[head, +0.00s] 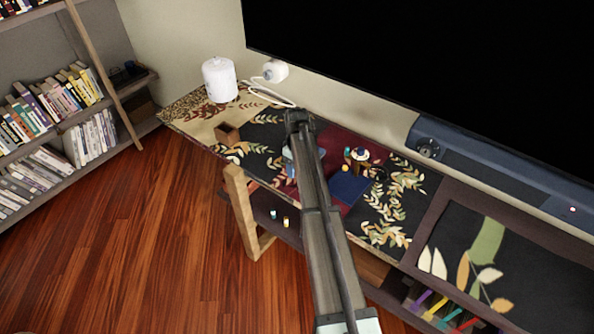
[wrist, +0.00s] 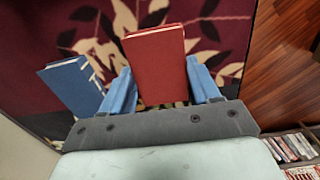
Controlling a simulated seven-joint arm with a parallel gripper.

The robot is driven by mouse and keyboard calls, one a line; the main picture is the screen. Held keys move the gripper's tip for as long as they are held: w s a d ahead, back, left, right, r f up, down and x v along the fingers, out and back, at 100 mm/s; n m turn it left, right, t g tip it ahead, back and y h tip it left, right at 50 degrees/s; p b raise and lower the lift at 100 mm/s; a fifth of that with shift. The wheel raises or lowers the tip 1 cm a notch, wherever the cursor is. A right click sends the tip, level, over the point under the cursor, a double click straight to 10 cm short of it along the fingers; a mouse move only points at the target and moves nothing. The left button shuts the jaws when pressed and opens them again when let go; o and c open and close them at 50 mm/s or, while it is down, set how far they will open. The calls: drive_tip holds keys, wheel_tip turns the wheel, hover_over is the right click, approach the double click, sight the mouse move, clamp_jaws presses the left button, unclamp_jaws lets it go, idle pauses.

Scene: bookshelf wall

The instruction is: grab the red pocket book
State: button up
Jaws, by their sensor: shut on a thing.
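In the wrist view the red pocket book (wrist: 157,62) stands between the two blue fingers of my gripper (wrist: 160,92). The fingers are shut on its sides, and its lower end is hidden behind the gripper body. A blue book (wrist: 75,85) lies to the left of the gripper, apart from the red one. In the head view my arm reaches over the patterned table and hides most of the gripper (head: 288,155). I cannot make out the red book there. A dark blue book (head: 349,186) lies on the table right of the arm.
The long patterned table (head: 395,222) holds a white canister (head: 219,79), a small brown box (head: 227,134), a white round device (head: 275,71) and small items right of my arm. A large dark screen (head: 430,70) rises behind. A bookshelf (head: 75,118) stands left. The wooden floor is clear.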

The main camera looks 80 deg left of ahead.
drive_tip(key=shift+c, duration=0.6)
drive_tip(key=shift+r, duration=0.1)
